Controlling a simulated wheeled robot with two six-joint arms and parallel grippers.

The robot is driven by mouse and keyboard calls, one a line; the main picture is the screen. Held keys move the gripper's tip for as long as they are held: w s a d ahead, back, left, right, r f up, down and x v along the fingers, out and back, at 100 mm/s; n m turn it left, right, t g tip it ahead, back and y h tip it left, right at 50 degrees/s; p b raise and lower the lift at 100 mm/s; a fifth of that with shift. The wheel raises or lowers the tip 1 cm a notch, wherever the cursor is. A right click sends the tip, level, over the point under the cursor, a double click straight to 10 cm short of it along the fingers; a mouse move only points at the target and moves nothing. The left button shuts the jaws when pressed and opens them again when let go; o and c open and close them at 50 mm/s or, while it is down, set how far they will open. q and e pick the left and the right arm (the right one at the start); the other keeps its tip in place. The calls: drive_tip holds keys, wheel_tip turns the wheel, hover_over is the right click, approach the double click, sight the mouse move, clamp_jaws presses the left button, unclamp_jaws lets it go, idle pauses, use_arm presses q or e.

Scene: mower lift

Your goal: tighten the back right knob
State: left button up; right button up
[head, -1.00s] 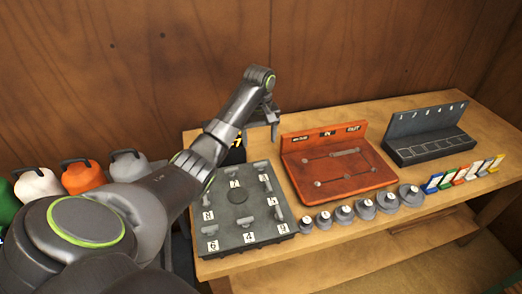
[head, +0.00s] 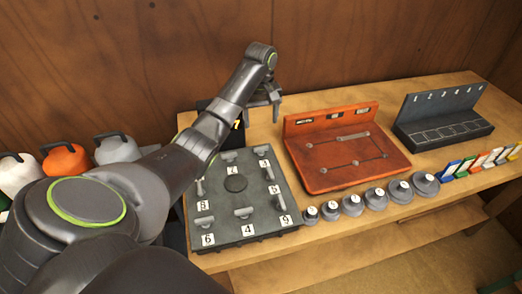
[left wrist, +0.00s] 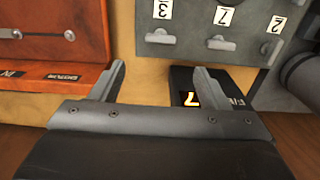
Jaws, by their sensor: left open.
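The dark grey plate (head: 219,224) carries several bar-shaped knobs with number labels around a round centre disc. The back right knob (head: 263,150) sits at the plate's far right corner. In the left wrist view, it appears to be the knob (left wrist: 160,36) by the label 3, seen from behind. My left gripper (head: 265,116) is open and empty just behind the plate. In the left wrist view, its two fingers (left wrist: 157,76) are apart, with the knob beyond their tips and not between them. My right gripper is not in view.
A small black display (left wrist: 192,100) with a glowing 7 stands behind the plate. An orange board (head: 345,181) stands right of it, close to one finger in the wrist view. Several grey weights (head: 352,205) line the table's front. A dark slotted rack (head: 440,128) is farther right.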

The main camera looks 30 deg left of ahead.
sight(261, 147)
use_arm(q)
wheel_tip(261, 147, down, 4)
drive_tip(key=shift+s+d+r, duration=0.1)
drive_tip(key=shift+s+d, duration=0.05)
wheel_tip(261, 147, down, 6)
drive_tip(key=shift+f+p, duration=0.1)
drive_tip(key=shift+p, duration=0.5)
drive_tip(key=shift+f, duration=0.55)
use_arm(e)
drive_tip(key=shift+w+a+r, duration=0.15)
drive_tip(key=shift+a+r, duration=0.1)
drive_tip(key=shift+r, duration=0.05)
use_arm(q)
drive_tip(key=c, duration=1)
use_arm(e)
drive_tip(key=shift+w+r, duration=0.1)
